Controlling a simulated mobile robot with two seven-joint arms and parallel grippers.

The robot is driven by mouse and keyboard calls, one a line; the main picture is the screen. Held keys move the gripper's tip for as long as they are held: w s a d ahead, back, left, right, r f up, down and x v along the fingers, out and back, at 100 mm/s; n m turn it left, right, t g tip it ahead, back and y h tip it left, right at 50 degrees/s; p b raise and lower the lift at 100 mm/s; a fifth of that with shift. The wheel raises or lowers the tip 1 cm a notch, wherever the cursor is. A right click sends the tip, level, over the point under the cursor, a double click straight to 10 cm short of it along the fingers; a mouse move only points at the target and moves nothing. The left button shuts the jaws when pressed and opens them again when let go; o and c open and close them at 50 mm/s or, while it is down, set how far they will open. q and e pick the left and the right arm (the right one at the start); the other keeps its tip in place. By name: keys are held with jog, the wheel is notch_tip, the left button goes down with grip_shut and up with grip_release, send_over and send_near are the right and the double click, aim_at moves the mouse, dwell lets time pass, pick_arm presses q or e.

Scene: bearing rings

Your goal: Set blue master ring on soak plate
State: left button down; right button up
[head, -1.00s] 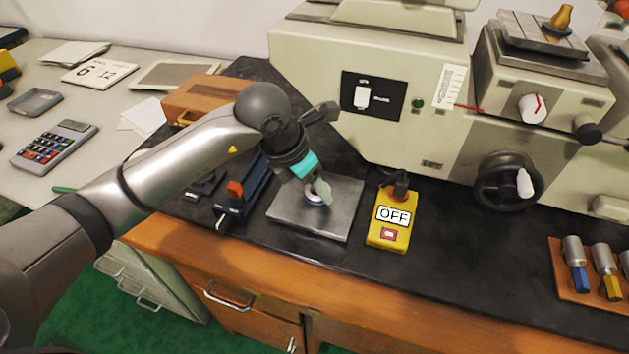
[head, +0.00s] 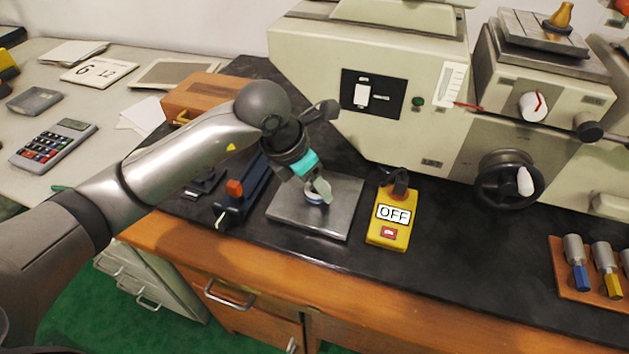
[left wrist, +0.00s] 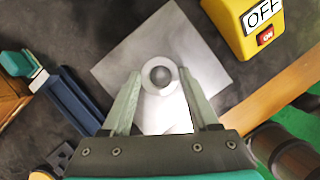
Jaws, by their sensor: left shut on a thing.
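The soak plate (head: 338,222) is a flat grey metal square on the dark bench top. It also fills the middle of the left wrist view (left wrist: 205,60). I cannot tell whether the ring touches the plate. My right gripper is not in view.
A yellow switch box marked OFF (head: 393,217) stands just right of the plate. A dark blue fixture with an orange block (head: 240,195) is close on the left. The large cream machine (head: 370,75) stands behind.

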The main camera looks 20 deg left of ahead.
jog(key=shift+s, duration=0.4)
pick_arm(q)
jog(key=shift+f+b, duration=0.25)
jog(key=shift+b, duration=0.05)
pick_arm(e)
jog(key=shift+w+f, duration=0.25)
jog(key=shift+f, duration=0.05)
pick_arm(q)
jog(key=shift+c, duration=0.3)
grip_release()
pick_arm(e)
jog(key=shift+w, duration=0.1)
